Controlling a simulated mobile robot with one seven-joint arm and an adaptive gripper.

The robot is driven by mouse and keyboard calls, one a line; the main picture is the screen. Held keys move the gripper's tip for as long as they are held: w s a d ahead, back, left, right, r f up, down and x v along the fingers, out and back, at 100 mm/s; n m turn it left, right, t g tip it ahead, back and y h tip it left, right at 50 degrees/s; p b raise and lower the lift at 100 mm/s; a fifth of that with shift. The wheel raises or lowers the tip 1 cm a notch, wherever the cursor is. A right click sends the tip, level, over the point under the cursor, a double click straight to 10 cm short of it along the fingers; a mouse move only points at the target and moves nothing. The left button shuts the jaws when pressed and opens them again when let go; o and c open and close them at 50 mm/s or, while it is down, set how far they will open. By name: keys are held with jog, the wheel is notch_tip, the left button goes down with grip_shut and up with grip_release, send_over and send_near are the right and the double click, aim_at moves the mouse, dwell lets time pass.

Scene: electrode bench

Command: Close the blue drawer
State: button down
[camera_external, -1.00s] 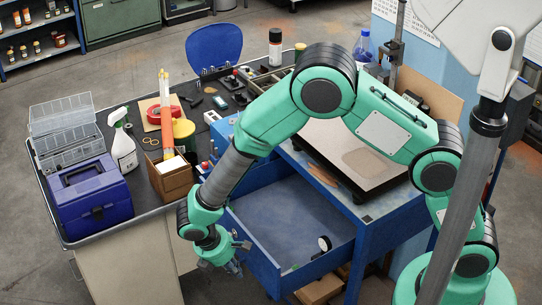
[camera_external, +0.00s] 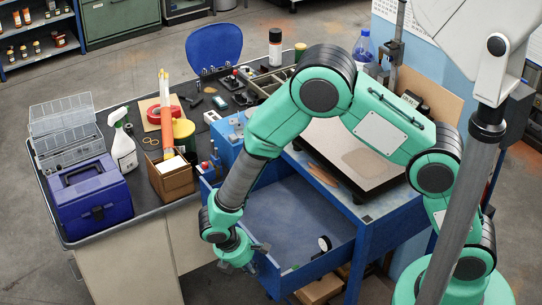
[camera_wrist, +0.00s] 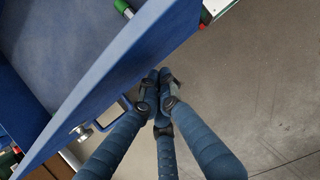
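The blue drawer (camera_external: 300,225) is pulled well out from under the blue bench and stands open. In the wrist view its blue front (camera_wrist: 115,72) runs diagonally, with a bar handle (camera_wrist: 124,103) and a round metal knob or lock (camera_wrist: 83,131) on it. My gripper (camera_wrist: 159,78) is just outside the front, its fingertips drawn together beside the handle. I see nothing held between the fingers. Whether a finger touches the handle or the front is not clear. In the external view my gripper is low at the drawer's front left, its fingertips partly hidden.
A round gauge (camera_external: 324,243) and a small green-ended item lie in the drawer. The blue bench (camera_external: 368,216) carries a flat plate (camera_external: 352,157). The dark workbench at left holds a blue toolbox (camera_external: 90,198) and a cardboard box (camera_external: 172,178). Open floor lies before the drawer.

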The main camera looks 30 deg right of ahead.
jog(key=shift+d, duration=0.15)
jog(key=d, duration=2.9)
jog(key=shift+d, duration=0.1)
jog(key=shift+a+p, duration=0.4)
jog(key=shift+a, duration=0.5)
jog(key=a, duration=0.1)
jog(key=a+r, duration=0.1)
jog(key=a, duration=0.1)
jog(key=shift+w+p, duration=0.1)
jog(key=shift+p, duration=0.25)
jog(key=p+v, duration=0.1)
jog(key=v, duration=0.8)
jog(key=shift+p, duration=0.35)
jog(key=shift+d, duration=0.2)
